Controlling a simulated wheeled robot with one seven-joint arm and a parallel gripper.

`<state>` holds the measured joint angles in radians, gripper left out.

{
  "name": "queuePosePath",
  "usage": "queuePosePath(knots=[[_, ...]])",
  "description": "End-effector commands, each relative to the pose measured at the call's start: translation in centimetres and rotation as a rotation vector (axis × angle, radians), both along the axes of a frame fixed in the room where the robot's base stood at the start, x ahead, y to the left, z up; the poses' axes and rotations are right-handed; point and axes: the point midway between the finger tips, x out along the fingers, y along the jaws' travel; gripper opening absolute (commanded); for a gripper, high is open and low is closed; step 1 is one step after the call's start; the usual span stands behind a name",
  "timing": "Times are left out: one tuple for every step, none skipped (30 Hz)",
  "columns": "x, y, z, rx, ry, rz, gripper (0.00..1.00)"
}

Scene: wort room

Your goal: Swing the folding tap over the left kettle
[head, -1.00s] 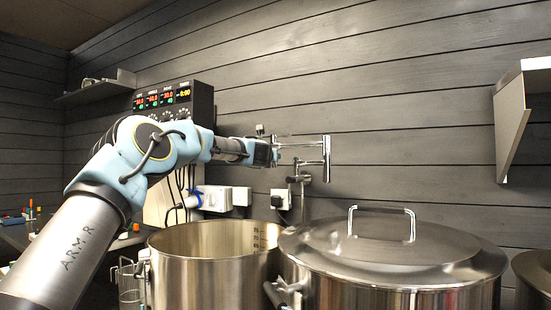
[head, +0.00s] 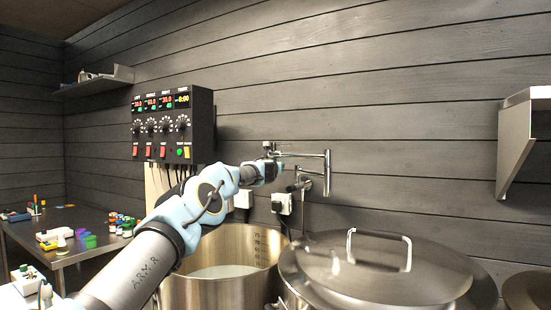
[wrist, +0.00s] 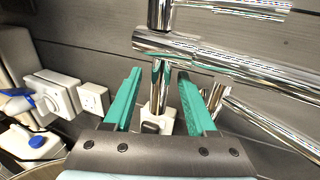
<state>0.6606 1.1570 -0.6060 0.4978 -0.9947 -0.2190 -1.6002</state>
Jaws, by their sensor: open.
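That kettle is open and holds pale liquid. My gripper (head: 274,168) is by the left end of the tap's arm. In the wrist view my gripper (wrist: 159,73) is open, its green fingers on either side of a short upright chrome piece of the tap (wrist: 161,80). Gaps show on both sides; I cannot tell how deep it sits between them. A thick chrome tube (wrist: 235,63) crosses just beyond the fingertips.
The right kettle has a lid with a raised handle (head: 352,245). A control box (head: 172,125) hangs on the wall at left, with sockets (head: 281,201) below the tap. A wall shelf (head: 518,140) juts out at right. A table (head: 75,217) with small items stands at left.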

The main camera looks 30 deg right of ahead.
Motion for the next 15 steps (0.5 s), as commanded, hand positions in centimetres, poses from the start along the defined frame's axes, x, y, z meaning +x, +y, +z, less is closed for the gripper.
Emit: queuePosePath(knots=[[0.11,-0.21,0.3,0.001,0.002,-0.001,0.57],[0.17,-0.26,0.31,0.001,0.0,-0.001,0.57],[0.26,-0.31,0.27,0.001,0.0,-0.001,0.57],[0.31,-0.36,0.19,0.001,0.0,-0.001,0.57],[0.36,-0.39,0.12,0.001,0.0,-0.001,0.57],[0.42,-0.42,0.06,0.002,-0.001,0.0,0.57],[0.45,-0.43,0.06,0.002,-0.001,0.0,0.57],[0.47,-0.44,0.04,0.002,-0.001,0.0,0.57],[0.48,-0.46,0.01,0.002,-0.001,0.0,0.57],[0.49,-0.46,-0.01,0.002,-0.001,0.0,0.57],[0.49,-0.47,-0.03,0.002,-0.001,0.0,0.57],[0.49,-0.47,-0.07,0.002,-0.001,0.0,0.57],[0.49,-0.47,-0.08,0.002,-0.001,0.0,0.57],[0.49,-0.48,-0.09,0.002,-0.001,0.0,0.57],[0.49,-0.48,-0.1,0.002,-0.001,0.0,0.57]])
